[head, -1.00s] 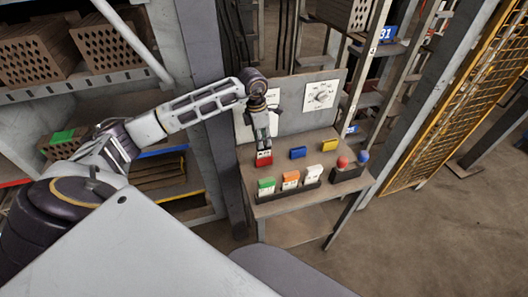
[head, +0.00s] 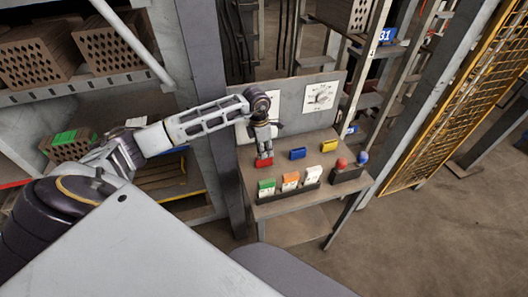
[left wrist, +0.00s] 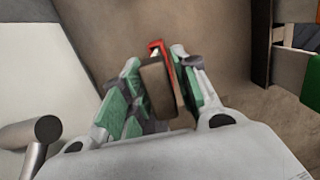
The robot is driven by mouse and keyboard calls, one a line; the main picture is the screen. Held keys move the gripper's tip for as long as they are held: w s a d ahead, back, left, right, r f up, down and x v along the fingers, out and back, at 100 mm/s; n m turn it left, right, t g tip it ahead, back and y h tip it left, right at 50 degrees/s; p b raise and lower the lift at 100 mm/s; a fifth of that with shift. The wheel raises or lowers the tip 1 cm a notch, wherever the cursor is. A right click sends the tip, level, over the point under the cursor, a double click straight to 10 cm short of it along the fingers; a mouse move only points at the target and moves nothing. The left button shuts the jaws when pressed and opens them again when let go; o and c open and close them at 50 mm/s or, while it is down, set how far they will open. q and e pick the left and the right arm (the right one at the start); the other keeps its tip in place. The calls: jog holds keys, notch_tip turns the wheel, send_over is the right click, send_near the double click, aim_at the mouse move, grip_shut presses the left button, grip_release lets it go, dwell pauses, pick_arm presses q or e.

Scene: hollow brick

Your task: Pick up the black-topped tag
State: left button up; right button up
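My left gripper (head: 265,154) points down at the left side of the small workbench (head: 300,196), right over a red block (head: 264,163). In the left wrist view a dark-topped piece (left wrist: 158,88), which looks like the black-topped tag, stands between the fingers (left wrist: 162,85), with the red block's edge (left wrist: 165,52) behind it. The fingers are apart on both sides of it; firm contact does not show. In the head view the gripper hides the dark top. My right gripper is not in view.
A blue block (head: 298,153) and a yellow block (head: 329,145) stand to the right. A front rack holds green-topped (head: 266,187), orange-topped (head: 290,181) and white (head: 313,176) tags. Red (head: 341,163) and blue (head: 362,157) balls are at the right. An upright panel (head: 290,105) closes the back.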

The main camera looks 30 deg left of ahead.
pick_arm(q)
jog(key=shift+d+f, duration=0.1)
jog(key=shift+f, duration=0.7)
jog(key=shift+w+f, duration=0.1)
jog(key=shift+f, duration=0.15)
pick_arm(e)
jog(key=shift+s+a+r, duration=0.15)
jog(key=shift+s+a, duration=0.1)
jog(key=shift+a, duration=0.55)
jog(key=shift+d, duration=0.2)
pick_arm(q)
jog(key=shift+c, duration=0.4)
grip_shut()
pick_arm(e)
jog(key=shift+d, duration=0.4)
